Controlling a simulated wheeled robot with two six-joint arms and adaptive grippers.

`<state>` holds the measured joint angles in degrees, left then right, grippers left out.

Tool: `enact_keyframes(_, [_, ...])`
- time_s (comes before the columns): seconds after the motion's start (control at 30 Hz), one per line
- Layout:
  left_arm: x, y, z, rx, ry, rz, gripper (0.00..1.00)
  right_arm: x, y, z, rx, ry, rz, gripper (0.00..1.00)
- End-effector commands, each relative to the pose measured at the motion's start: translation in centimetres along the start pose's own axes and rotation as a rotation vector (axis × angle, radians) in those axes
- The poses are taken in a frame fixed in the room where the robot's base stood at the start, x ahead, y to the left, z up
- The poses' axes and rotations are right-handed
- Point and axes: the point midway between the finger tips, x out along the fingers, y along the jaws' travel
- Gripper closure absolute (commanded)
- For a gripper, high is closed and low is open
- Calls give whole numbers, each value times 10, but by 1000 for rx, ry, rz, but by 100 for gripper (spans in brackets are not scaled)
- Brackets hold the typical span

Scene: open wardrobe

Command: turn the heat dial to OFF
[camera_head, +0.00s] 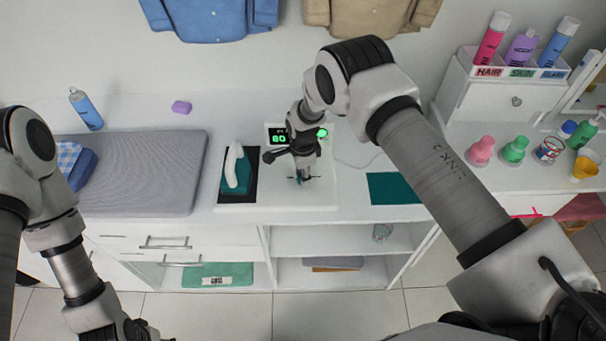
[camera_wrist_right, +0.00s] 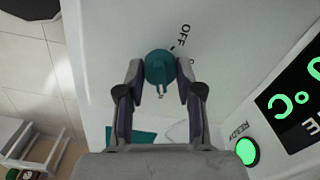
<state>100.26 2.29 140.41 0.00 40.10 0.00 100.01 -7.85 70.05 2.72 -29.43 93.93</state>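The teal heat dial (camera_wrist_right: 159,65) sits on a white panel in the right wrist view. The word OFF (camera_wrist_right: 183,33) and a short dark tick are printed just above and right of it. My right gripper (camera_wrist_right: 160,70) has a fingertip at each side of the dial and appears closed against it. In the head view my right gripper (camera_head: 302,178) points down at the white station (camera_head: 262,207), and the dial is mostly hidden. My left gripper (camera_head: 138,332) is partly cut off at the bottom edge, and its fingers are not clear.
A display (camera_head: 279,136) reading 80 and a lit green button (camera_head: 322,132) are behind the right gripper. A white-handled iron (camera_head: 236,170) stands to its left. A grey pad (camera_head: 140,175) is farther left, and bottles (camera_head: 515,150) stand on the right.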

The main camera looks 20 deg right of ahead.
Motion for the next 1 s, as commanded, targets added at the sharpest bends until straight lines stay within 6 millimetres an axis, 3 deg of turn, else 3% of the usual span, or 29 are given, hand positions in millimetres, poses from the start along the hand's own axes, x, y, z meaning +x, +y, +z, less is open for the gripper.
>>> enact_keyframes(0.47, [8,0,0,0,1,0,45,5,5,0,-53,0,13,99])
enact_keyframes(1.0, [48,0,0,0,1,0,45,9,7,0,-460,-3,17,99])
